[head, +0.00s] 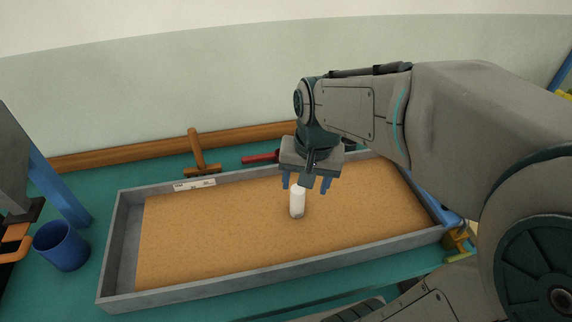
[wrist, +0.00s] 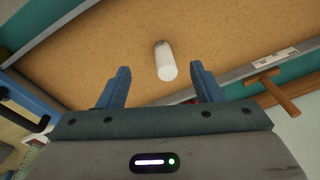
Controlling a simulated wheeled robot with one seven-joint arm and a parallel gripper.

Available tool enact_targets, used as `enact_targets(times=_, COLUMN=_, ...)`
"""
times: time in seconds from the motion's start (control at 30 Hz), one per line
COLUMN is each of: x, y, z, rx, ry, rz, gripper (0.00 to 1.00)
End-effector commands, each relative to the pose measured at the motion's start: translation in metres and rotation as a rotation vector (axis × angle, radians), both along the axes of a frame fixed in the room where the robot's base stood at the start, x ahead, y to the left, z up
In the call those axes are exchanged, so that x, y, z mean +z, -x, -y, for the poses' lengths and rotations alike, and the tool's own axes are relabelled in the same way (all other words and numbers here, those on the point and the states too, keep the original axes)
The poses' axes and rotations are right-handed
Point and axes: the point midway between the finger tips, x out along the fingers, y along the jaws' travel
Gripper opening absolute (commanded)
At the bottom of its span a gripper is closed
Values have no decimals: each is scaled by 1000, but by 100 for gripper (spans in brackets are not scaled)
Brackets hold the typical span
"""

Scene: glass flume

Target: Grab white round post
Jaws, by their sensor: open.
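The white round post (head: 297,202) stands upright on the tan sand bed inside the grey tray, right of its middle. My gripper (head: 306,186) points down over the tray, just above and behind the post in the head view. In the wrist view my gripper (wrist: 160,82) is open and empty, with a wide gap between its fingertips. The fingers appear apart from the post.
The grey tray (head: 126,260) has raised walls around the sand (head: 220,230), which is otherwise clear. A blue cup (head: 62,247) stands left. A brass valve-like fitting (head: 458,240) is at the right corner.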

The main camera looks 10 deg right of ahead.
Motion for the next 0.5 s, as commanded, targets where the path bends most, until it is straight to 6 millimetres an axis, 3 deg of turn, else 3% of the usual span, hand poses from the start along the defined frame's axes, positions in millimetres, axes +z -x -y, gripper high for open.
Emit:
enact_targets(times=0.2, x=-8, y=-52, z=4, rx=-279, ry=-8, rz=-100, gripper=60)
enact_targets(times=0.5, x=-26, y=-77, z=2, rx=-428, ry=9, rz=-142, gripper=60)
